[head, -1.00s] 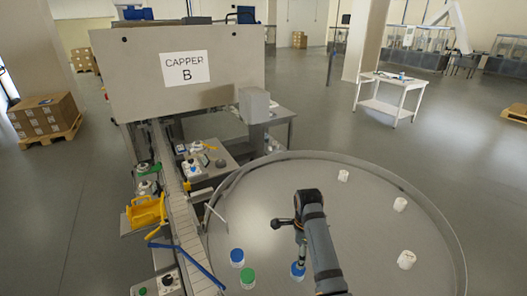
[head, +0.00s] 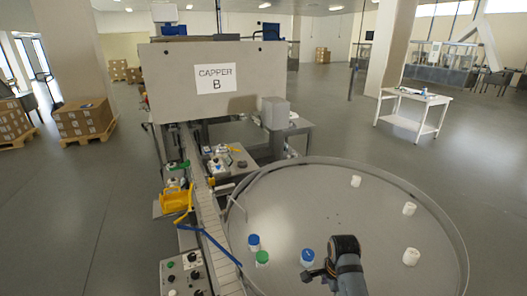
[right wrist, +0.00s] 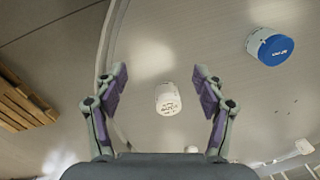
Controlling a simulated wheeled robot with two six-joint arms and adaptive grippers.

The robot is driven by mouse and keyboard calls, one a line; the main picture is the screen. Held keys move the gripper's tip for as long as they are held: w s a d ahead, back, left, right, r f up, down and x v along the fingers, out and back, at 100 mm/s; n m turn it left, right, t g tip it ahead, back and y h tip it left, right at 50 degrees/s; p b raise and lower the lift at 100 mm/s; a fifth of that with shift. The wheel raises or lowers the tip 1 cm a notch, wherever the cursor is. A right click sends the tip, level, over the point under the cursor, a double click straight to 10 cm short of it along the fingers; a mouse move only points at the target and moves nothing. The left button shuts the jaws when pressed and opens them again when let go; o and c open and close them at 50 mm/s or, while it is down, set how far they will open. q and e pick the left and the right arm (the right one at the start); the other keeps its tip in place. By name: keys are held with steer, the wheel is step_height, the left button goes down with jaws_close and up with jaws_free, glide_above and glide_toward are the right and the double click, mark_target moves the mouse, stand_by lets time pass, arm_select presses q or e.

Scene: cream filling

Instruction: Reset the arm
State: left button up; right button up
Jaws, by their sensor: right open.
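My right arm (head: 346,262) reaches up from the bottom edge of the head view, over the near part of the round table (head: 318,211). In the right wrist view my right gripper (right wrist: 162,92) is open, its purple-padded fingers wide apart. A white jar (right wrist: 168,99) shows in the gap between them, on the table surface, not gripped. A blue-topped jar (right wrist: 270,46) stands to the upper right. In the head view one blue-topped jar (head: 307,257) stands just left of my arm. My left gripper is not in view.
Another blue-topped jar (head: 253,243) and a green-topped jar (head: 262,258) stand near the table's left edge. White jars (head: 355,181) (head: 409,208) (head: 411,257) stand along the right. The conveyor (head: 209,222) and capper (head: 215,85) are left. The table's middle is clear.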

steer(key=s+d+r+n+t, duration=0.1)
steer(key=s+d+n+t, duration=0.1)
steer(key=s+n, duration=0.75)
steer(key=s+d+r+n+t, duration=0.1)
steer(key=s+d+r+n, duration=0.1)
steer(key=s+n, duration=0.7)
steer(key=s+d+f+g+b, duration=0.1)
steer(key=f+b, duration=0.2)
steer(key=f, duration=0.9)
steer(key=s+d+f+m+b, duration=0.1)
steer(key=s+f+b, duration=0.1)
steer(key=f, duration=1)
steer(key=s+d+f+g+b, duration=0.1)
steer(key=f+b, duration=0.2)
steer(key=f, duration=0.9)
arm_select(q)
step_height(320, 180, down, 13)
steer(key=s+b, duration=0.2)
steer(key=b, duration=0.3)
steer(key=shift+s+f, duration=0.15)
arm_select(e)
steer(key=s+d+f, duration=0.1)
steer(key=s+f, duration=1.7)
steer(key=f, duration=0.2)
steer(key=shift+g+h, duration=0.3)
steer(key=shift+f, duration=0.1)
